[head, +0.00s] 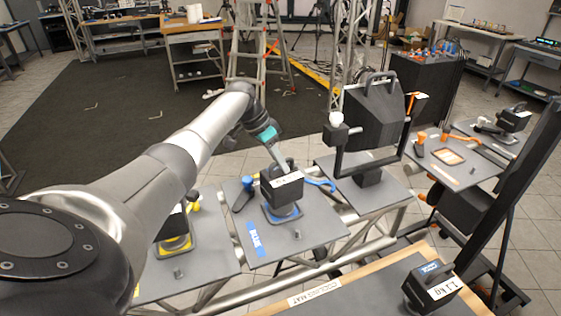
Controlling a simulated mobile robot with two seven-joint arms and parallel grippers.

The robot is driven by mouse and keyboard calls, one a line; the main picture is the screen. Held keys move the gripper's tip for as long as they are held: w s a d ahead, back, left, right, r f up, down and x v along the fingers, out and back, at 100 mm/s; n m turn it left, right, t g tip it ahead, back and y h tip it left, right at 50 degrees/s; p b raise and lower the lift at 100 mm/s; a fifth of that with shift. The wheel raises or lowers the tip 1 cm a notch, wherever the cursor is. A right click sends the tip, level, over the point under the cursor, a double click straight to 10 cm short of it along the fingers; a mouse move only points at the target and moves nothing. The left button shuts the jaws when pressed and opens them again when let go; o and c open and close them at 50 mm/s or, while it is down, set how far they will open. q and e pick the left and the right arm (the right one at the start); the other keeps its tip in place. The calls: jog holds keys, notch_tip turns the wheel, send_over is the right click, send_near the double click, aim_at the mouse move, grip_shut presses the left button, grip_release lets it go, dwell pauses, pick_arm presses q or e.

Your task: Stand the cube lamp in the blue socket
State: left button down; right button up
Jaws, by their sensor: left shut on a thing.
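The cube lamp (283,191), a black box with a white label, stands about upright at the blue socket (284,218) on the middle grey panel. The socket's blue rim shows around and below the lamp's base; I cannot tell whether the base is fully seated or slightly above. My left gripper (284,167) reaches down from above and is shut on the top of the lamp. Its fingertips are small and partly hidden in the picture. My right gripper is not in view.
A blue-handled tool (243,194) lies left of the socket. A black stand with a white bulb (336,119) rises to the right. A yellow socket (176,244) is partly behind my arm. Another black lamp (430,285) marked 1.1 kg stands on the cooling mat (345,297).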

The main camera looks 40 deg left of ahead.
pick_arm(q)
jog(key=shift+w+r, duration=0.1)
jog(key=c, duration=0.8)
grip_release()
jog(key=shift+s+f, duration=0.2)
jog(key=v, duration=1.5)
jog(key=shift+w+r, duration=0.1)
jog(key=shift+r, duration=0.2)
jog(key=shift+d, duration=0.1)
